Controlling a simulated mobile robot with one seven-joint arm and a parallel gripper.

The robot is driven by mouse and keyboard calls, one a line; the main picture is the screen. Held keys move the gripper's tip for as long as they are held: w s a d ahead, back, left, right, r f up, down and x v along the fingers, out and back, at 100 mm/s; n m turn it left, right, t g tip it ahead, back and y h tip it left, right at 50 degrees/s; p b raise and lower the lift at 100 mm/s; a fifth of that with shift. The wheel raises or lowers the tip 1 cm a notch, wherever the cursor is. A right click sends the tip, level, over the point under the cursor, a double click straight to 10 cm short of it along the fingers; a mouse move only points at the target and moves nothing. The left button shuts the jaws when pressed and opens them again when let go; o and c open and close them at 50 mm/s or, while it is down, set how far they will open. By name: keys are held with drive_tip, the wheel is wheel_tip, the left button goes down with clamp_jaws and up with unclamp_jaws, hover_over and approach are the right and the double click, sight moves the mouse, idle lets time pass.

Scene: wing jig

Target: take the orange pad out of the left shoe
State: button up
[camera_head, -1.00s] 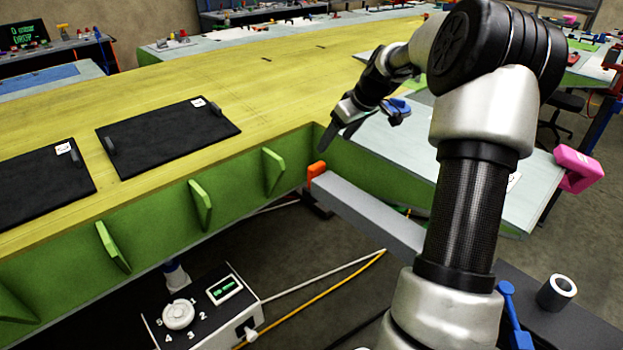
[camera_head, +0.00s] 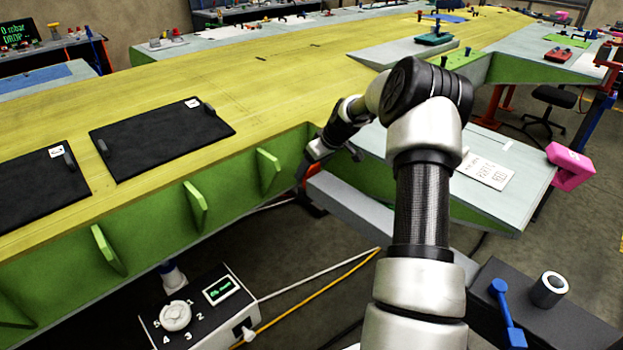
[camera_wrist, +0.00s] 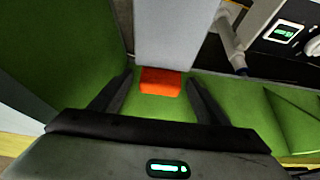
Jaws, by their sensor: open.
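The orange pad (camera_wrist: 160,82) is a small block at the end of a grey bar (camera_wrist: 177,35), close to the green wall, in the wrist view. The grey bar also shows in the head view (camera_head: 350,201); I take its end to be the left shoe, but cannot tell clearly. My gripper (camera_wrist: 159,77) is open, with one finger on each side of the pad and gaps showing between.
The green ribbed side (camera_head: 232,190) of the yellow wing surface (camera_head: 260,90) stands close by my gripper. Black mats (camera_head: 160,138) lie on the yellow surface. A control box (camera_head: 205,305) with cables sits below. A pale panel (camera_head: 450,165) lies to the right.

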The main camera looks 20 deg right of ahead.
drive_tip(key=shift+w+a+f, duration=0.1)
drive_tip(key=shift+w+f, duration=0.1)
drive_tip(key=shift+f, duration=0.2)
drive_tip(key=c, duration=1.2)
drive_tip(key=shift+r, duration=0.1)
